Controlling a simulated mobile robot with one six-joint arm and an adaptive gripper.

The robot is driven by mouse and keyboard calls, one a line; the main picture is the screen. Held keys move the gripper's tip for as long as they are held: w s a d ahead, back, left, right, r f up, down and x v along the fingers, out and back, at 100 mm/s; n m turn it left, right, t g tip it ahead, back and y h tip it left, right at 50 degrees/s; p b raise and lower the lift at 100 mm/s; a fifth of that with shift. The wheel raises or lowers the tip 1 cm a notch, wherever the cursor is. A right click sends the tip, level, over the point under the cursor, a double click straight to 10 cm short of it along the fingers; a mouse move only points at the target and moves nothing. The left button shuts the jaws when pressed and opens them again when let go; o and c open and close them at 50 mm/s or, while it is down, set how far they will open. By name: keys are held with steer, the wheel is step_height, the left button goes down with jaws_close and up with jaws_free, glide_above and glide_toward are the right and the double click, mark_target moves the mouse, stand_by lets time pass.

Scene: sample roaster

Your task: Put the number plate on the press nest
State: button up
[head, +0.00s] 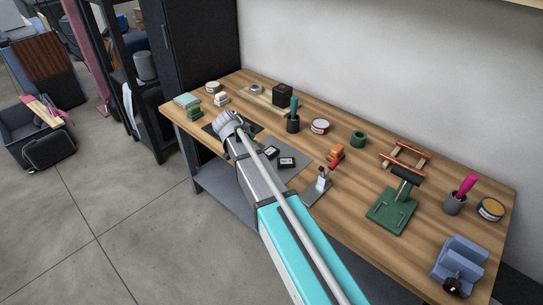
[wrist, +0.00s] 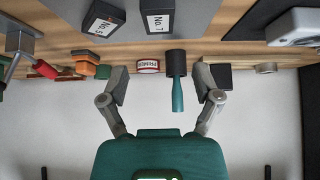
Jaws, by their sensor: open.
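Two black number plates with white labels lie on a grey mat (head: 300,153) at the table's front: one (head: 271,152) and another (head: 287,162). In the wrist view they read No.5 (wrist: 103,20) and No.7 (wrist: 157,18). A green press (head: 391,210) with a black upper part stands right of centre in the head view; I cannot make out its nest clearly. My gripper (wrist: 162,85) is open and empty, its fingers spread in front of the wall, with the plates near the upper edge of the wrist view. My arm hides its fingertips in the head view.
A toggle clamp (head: 320,186) stands between the plates and the press. A teal-handled tool in a dark cup (head: 293,123), a Primer tin (head: 320,126) and a green ring (head: 358,139) stand behind. A blue fixture (head: 460,260) is at the right end.

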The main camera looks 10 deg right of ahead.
mark_target(269, 152)
steer(key=shift+b+x, duration=2.05)
steer(key=shift+x, duration=0.95)
steer(key=b+x, duration=0.2)
steer(key=x, duration=0.1)
steer(key=shift+f+b, duration=0.2)
steer(key=shift+b, duration=0.2)
steer(key=shift+b+x, duration=0.7)
steer(key=shift+x, duration=0.25)
steer(key=shift+r, duration=0.1)
steer(key=c, duration=1.1)
steer(key=shift+o, duration=0.2)
steer(key=shift+r, duration=0.1)
